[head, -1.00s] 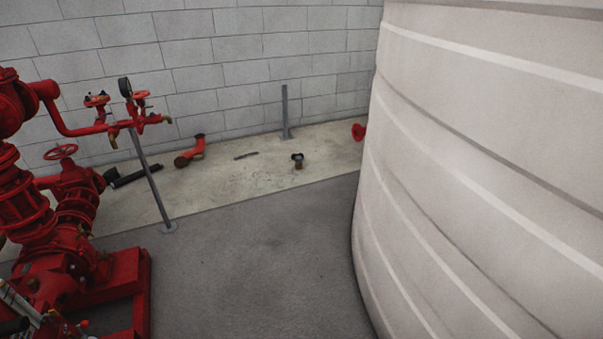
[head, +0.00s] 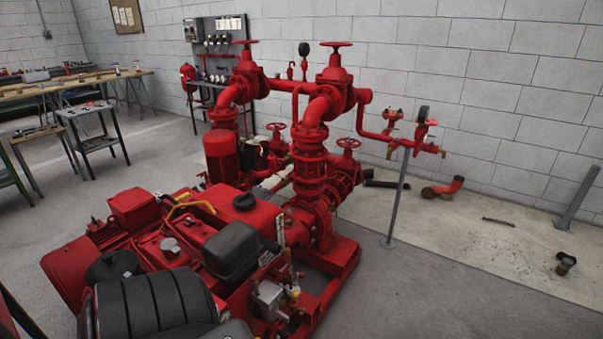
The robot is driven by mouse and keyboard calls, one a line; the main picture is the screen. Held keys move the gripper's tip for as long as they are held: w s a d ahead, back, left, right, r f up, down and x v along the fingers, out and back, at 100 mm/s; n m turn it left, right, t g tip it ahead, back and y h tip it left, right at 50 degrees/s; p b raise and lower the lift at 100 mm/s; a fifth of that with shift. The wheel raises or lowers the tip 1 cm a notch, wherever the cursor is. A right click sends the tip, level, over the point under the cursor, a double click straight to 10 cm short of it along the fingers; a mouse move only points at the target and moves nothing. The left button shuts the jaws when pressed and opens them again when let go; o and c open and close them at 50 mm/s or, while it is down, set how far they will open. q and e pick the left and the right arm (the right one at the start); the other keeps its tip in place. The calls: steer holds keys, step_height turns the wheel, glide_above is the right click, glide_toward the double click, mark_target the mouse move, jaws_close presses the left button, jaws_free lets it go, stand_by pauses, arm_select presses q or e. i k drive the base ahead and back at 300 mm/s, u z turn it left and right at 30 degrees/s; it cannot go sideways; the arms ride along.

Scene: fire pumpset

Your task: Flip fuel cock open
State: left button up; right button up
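The red pumpset (head: 310,170) stands in the middle of the head view, with its engine at the front left. A black tank (head: 232,250) sits on the engine's right side. Below and right of it are small fittings (head: 294,292) with yellow and orange-red parts, near a grey box-shaped part (head: 268,298). I cannot tell for sure which small part is the fuel cock, or how its lever is set. Neither of my grippers is in view.
Grey floor (head: 420,290) is clear right of the pumpset. A thin post (head: 396,200) under the red side pipe stands there. Loose pipe pieces (head: 443,188) lie by the wall. Workbenches (head: 70,80) and a small table (head: 88,112) stand at left.

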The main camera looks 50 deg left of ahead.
mark_target(303, 275)
steer(key=u, duration=0.1)
steer(key=i, duration=3.3)
steer(key=u, duration=2.95)
